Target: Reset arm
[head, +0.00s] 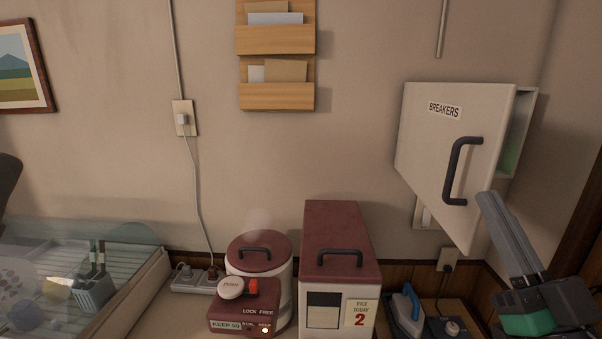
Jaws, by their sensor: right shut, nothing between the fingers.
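My right gripper (490,203) is at the lower right, with its grey fingers shut and empty, pointing up and to the left. Its fingertips are close to the lower right of the breaker box door (425,155); I cannot tell whether they touch it. The white door is labelled BREAKERS and has a dark handle (461,170). It stands ajar, and a strip of the box's inside shows at its right edge. My left gripper is not in view.
A glass-covered dish dryer (130,290) is at the left. A power strip (192,281) lies between them. The upper wall between the letter rack (277,97) and door is clear.

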